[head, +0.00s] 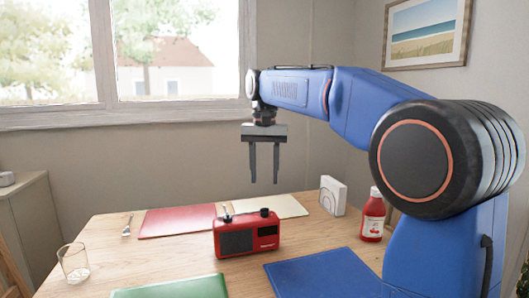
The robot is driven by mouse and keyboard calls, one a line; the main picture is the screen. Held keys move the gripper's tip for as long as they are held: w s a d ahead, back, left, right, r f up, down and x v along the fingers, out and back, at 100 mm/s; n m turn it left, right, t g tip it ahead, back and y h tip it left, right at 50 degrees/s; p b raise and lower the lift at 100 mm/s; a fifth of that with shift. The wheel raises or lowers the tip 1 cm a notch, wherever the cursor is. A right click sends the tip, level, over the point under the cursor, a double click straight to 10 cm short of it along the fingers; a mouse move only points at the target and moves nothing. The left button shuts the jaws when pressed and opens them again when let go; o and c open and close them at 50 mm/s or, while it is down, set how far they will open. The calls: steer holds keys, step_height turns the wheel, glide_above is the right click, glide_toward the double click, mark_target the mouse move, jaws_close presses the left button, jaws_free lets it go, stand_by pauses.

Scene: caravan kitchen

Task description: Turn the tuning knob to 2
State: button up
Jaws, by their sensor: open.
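A small red radio (246,234) stands upright on the wooden table, with a dark speaker grille on the left of its front. Two small dark knobs show on its top, one at the left (228,218) and one at the right (264,212). I cannot tell which is the tuning knob, and no number marks can be read. My gripper (264,182) hangs above the radio, fingers pointing down, open and empty. It touches nothing.
Red (177,221), cream (270,206), blue (321,274) and green (172,289) mats lie on the table (100,233). A white napkin holder (333,196) and a red bottle (373,217) stand at right.

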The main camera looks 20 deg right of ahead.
step_height(320, 180, up, 7)
stand_by(0.3)
